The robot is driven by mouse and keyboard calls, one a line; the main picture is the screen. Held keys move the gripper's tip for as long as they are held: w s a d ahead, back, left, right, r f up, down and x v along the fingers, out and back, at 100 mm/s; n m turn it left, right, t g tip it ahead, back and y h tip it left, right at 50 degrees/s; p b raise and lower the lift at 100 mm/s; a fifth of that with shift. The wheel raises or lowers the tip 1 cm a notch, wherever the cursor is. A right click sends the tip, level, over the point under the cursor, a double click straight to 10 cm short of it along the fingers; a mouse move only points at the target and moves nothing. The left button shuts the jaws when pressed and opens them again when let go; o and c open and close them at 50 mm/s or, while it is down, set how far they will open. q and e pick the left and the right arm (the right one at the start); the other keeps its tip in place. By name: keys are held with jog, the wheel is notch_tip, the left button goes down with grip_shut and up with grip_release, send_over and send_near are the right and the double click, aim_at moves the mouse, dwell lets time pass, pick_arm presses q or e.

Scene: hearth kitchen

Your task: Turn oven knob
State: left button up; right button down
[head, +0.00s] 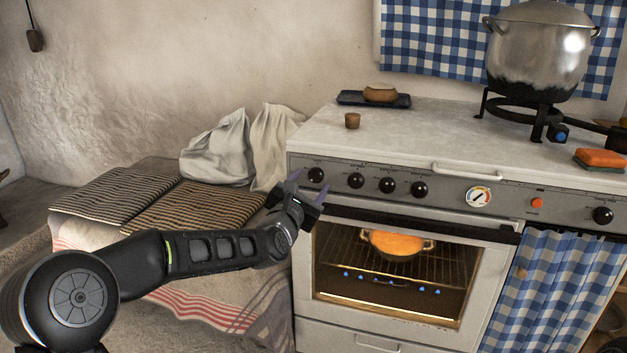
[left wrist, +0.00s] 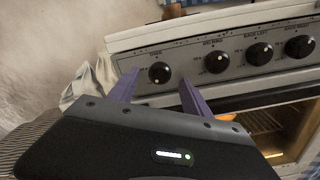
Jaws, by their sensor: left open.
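The oven knob (head: 316,174) is a round black knob with a white mark, the leftmost on the stove's grey control panel. In the left wrist view the oven knob (left wrist: 159,73) shows just beyond and between my purple fingertips. My left gripper (head: 308,187) is open in front of the panel's left end, its fingers on either side of the knob; in the wrist view the left gripper (left wrist: 157,84) holds nothing. I cannot tell whether the fingers touch the knob. My right gripper does not show.
Several more black knobs (head: 387,185) sit to the right on the panel, with a dial gauge (head: 479,196). The oven door (head: 405,309) below is closed, with a lit pot (head: 397,244) inside. Folded striped cloths (head: 200,206) lie left of the stove. A large pot (head: 540,50) stands on a burner.

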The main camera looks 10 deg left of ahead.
aim_at(315, 177)
pick_arm(q)
jog(key=shift+w+d, duration=0.1)
jog(key=shift+w, duration=1.6)
jog(key=shift+c, duration=0.3)
grip_shut()
